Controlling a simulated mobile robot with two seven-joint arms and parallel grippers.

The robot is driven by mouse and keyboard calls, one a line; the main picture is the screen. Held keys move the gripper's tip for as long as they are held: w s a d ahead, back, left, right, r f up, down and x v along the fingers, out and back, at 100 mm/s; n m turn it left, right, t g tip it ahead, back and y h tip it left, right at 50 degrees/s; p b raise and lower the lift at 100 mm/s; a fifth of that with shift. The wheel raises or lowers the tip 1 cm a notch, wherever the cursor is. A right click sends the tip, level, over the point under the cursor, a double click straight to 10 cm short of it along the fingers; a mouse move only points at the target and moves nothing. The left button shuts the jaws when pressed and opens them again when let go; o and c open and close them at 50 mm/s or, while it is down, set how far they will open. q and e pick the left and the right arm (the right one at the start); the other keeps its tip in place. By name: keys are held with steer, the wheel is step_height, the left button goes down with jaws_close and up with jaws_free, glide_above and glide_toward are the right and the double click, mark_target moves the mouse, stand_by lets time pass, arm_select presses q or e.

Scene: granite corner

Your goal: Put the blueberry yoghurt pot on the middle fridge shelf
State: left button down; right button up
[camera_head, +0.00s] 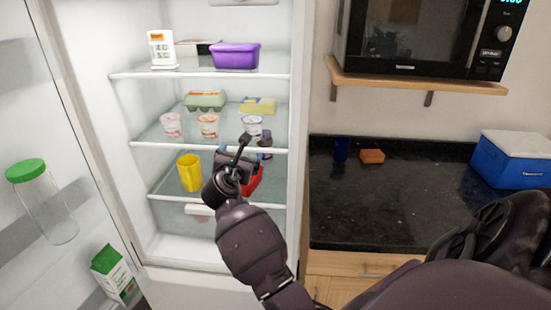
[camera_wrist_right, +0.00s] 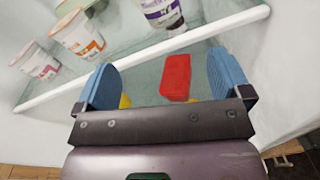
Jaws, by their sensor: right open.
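The blueberry yoghurt pot (camera_head: 252,126), white with a purple band, stands upright on the middle fridge shelf (camera_head: 180,143) near its front right. It also shows at the top of the right wrist view (camera_wrist_right: 163,12), cut off by the frame. My right gripper (camera_head: 255,146) is open in front of that shelf, just below and in front of the pot. In the right wrist view its blue finger pads (camera_wrist_right: 162,78) are spread with nothing between them, and the pot stands beyond, apart from them. My left gripper is not in view.
A pink-labelled pot (camera_head: 171,125) and an orange-labelled pot (camera_head: 208,126) stand left of it. An egg box (camera_head: 205,100) and a yellow pack (camera_head: 258,106) are behind. A yellow cup (camera_head: 189,172) and red block (camera_wrist_right: 175,76) are below. The open door (camera_head: 60,110) is left.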

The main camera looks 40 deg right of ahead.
steer(key=s+a+f+m+t+y, duration=0.15)
steer(key=s+f+m+y, duration=0.35)
steer(key=f, duration=0.5)
steer(key=s+a+f+m+y, duration=0.3)
steer(key=s+f+m, duration=0.1)
steer(key=s+f, duration=0.5)
steer(key=s+a+f+m+y, duration=0.2)
steer(key=s+a+f+m, duration=0.2)
steer(key=s, duration=0.5)
steer(key=s+a+f+m+y, duration=0.3)
steer(key=s+f+m, duration=0.3)
steer(key=s+m, duration=0.2)
steer(key=shift+s+a+f+m+g+y, duration=0.2)
steer(key=shift+s+a+m+g+y, duration=0.2)
steer(key=shift+a+m, duration=0.25)
